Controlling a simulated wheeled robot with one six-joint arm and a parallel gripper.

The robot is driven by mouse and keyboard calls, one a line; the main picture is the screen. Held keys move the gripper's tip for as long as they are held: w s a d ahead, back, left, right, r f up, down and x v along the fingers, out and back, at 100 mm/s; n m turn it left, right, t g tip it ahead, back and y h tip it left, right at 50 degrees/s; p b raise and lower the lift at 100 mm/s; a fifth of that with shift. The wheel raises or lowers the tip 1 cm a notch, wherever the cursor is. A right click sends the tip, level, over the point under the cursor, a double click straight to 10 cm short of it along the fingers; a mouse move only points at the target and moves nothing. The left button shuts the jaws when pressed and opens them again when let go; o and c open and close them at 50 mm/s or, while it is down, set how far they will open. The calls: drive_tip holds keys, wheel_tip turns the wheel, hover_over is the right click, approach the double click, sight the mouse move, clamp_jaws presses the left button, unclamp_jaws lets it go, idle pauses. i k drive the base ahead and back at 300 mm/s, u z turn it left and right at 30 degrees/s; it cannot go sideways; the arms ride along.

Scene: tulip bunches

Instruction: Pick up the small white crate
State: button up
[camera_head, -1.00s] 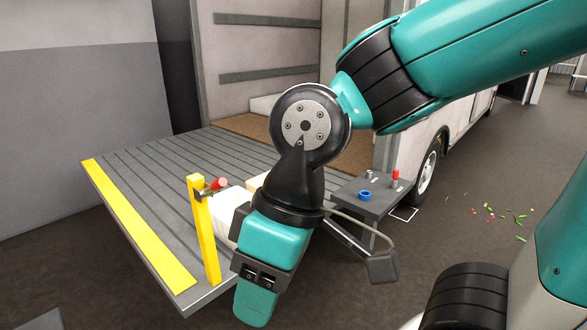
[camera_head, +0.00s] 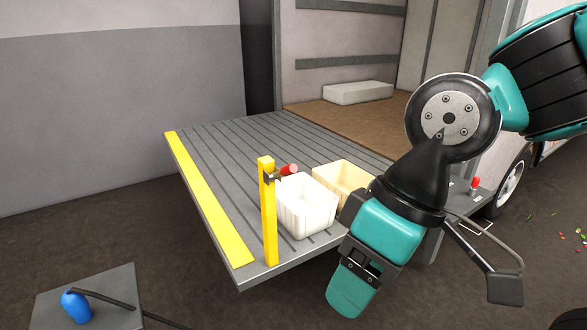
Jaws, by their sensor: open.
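The small white crate (camera_head: 307,214) stands upright on the grey ribbed platform (camera_head: 215,160), near its front right part, with its open top showing. A cream crate (camera_head: 358,177) stands just behind it to the right, partly covered by my arm. My gripper (camera_head: 350,292) points downward in front and to the right of the white crate in the picture, apart from it. It is open and seen side-on, with nothing visible in it; one finger hides the other.
A yellow post (camera_head: 268,215) with a red-ended part (camera_head: 289,170) stands beside the white crate. A yellow strip (camera_head: 207,197) marks the platform's left edge. A long white block (camera_head: 358,93) lies in the truck. A blue bottle-like object (camera_head: 76,306) stands at the lower left.

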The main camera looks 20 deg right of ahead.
sight(306, 207)
drive_tip(key=z, duration=1.4)
drive_tip(key=i, duration=2)
drive_tip(key=u, duration=2.95)
